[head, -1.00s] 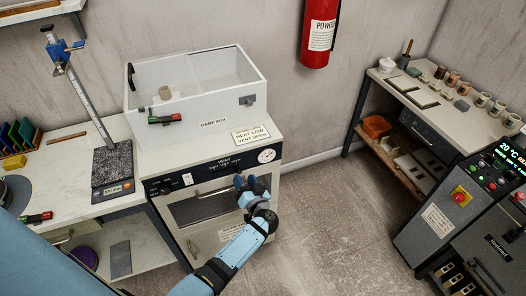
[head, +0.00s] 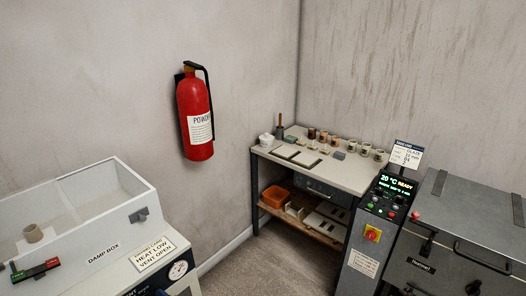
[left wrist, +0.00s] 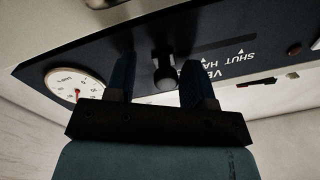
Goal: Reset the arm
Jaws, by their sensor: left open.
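My left gripper (left wrist: 157,78) shows in the left wrist view with its two dark blue fingers apart. A dark vent knob (left wrist: 165,75) on the cabinet's front panel (left wrist: 225,50) appears in the gap between the fingers, beyond the palm. I cannot tell whether the fingers touch it. The panel's lettering reads upside down, with "SHUT" legible. My right gripper is in neither view.
A gauge (left wrist: 75,88) sits beside the fingers. The damp box (head: 110,226) stands on the cabinet, with a red and green tool (head: 36,270) on its front. A fire extinguisher (head: 195,120) hangs on the wall. A shelf table (head: 340,176) and a control console (head: 368,235) stand right.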

